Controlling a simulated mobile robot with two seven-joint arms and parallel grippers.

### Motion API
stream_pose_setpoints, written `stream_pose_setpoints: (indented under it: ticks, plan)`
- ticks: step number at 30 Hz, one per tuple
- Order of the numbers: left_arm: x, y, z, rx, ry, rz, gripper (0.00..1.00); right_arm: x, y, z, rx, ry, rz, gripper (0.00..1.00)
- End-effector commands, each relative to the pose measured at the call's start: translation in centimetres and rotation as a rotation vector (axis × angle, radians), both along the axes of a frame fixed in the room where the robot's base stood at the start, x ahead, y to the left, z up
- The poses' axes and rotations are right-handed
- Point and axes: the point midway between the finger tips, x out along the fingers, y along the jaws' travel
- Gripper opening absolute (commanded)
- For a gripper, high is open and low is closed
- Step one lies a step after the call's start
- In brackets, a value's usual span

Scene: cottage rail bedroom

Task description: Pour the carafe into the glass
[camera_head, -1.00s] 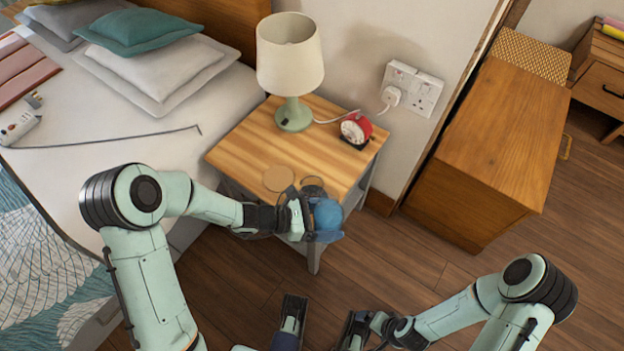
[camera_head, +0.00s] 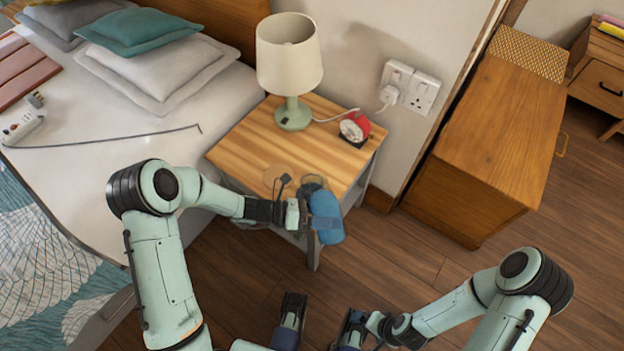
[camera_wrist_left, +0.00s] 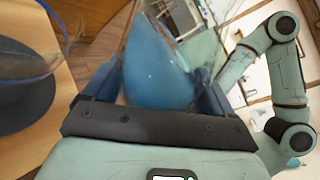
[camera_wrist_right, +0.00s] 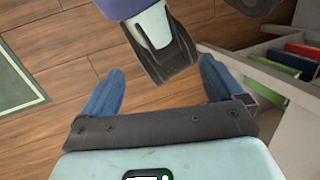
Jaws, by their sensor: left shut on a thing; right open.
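My left gripper (camera_head: 304,214) is shut on the carafe (camera_head: 327,217), which is clear with blue liquid in it. The carafe is tilted beside the front edge of the nightstand. It also fills the middle of the left wrist view (camera_wrist_left: 158,70), between the fingers. The glass (camera_head: 313,182) is clear and stands at the nightstand's front corner, just behind the carafe and partly hidden by it. A clear vessel with a blue rim, likely the glass, shows at the left of the left wrist view (camera_wrist_left: 32,66). I cannot tell whether liquid is flowing. My right gripper (camera_wrist_right: 158,88) is open and empty, low over the floor.
The bed (camera_head: 110,175) is at left. A wooden chest (camera_head: 500,135) stands at right. Floor in front is open.

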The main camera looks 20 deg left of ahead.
Motion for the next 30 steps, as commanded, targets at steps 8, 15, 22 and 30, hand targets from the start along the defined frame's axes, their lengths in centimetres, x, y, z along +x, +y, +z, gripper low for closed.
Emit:
stream_pose_setpoints:
  ticks: [8,15,22,30]
  plan:
    - [-0.6,-0.5,-0.6,-0.109,0.143,-0.002,0.22,1.9,-0.9,-1.7,-0.024,-0.051,-0.021,0.95]
    - [-1.0,-0.8,0.6,-0.178,0.236,-0.002,0.22,2.0,-0.9,-1.5,-0.025,-0.056,-0.023,0.95]
    - [-1.1,-0.9,1.1,-0.214,0.286,-0.002,0.22,2.0,-0.9,-1.5,-0.025,-0.056,-0.023,0.95]
    - [-1.2,-0.9,1.5,-0.239,0.321,-0.002,0.22,2.0,-0.9,-1.5,-0.024,-0.054,-0.022,0.95]
